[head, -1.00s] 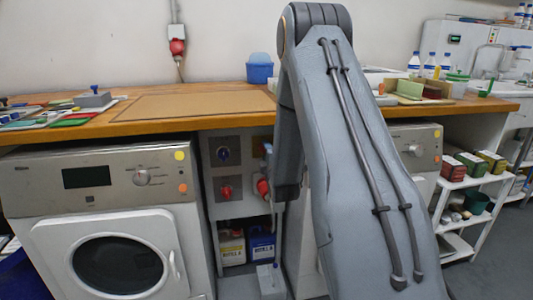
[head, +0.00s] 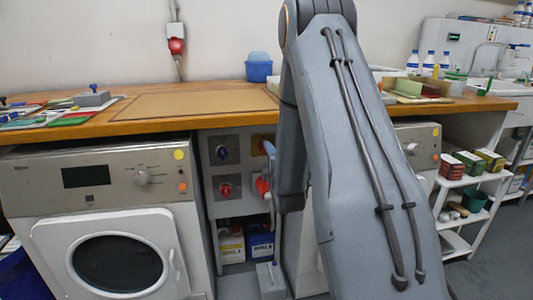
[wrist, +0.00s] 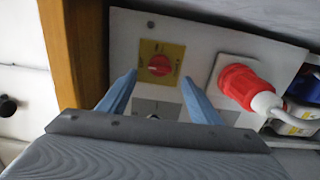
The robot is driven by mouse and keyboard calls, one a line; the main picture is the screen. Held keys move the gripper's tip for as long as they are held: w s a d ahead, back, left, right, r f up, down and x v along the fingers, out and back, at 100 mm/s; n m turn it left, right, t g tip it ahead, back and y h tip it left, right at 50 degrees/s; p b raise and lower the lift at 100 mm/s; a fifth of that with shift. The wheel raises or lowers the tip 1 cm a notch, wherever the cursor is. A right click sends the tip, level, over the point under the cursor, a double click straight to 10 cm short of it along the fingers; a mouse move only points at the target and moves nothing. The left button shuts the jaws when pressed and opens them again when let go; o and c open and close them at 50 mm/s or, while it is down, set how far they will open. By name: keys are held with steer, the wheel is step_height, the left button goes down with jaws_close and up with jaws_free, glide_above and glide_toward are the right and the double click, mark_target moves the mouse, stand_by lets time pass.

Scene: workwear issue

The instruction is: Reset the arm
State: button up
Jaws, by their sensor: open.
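My gripper (wrist: 158,78) shows in the wrist view as two blue fingers spread apart, with nothing between them. Beyond the fingertips is a grey panel with a red rotary switch on a yellow plate (wrist: 161,62). A red plug (wrist: 241,85) with a pale cable sits to the right of the fingers, apart from them. In the head view my arm rises in front of the bench, and its elbow is cut off by the top edge. Only a bit of a blue finger shows there, left of my forearm; the rest of the gripper is hidden.
A wooden worktop (head: 150,127) with a brown mat (head: 190,105) runs behind my arm. A blue tub (head: 259,71) stands at the back. A washing machine (head: 100,215) is at left. A shelf unit (head: 462,228) with boxes is at right. Jugs (head: 231,246) stand below the panel.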

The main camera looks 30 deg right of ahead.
steer(key=shift+v, duration=1.2)
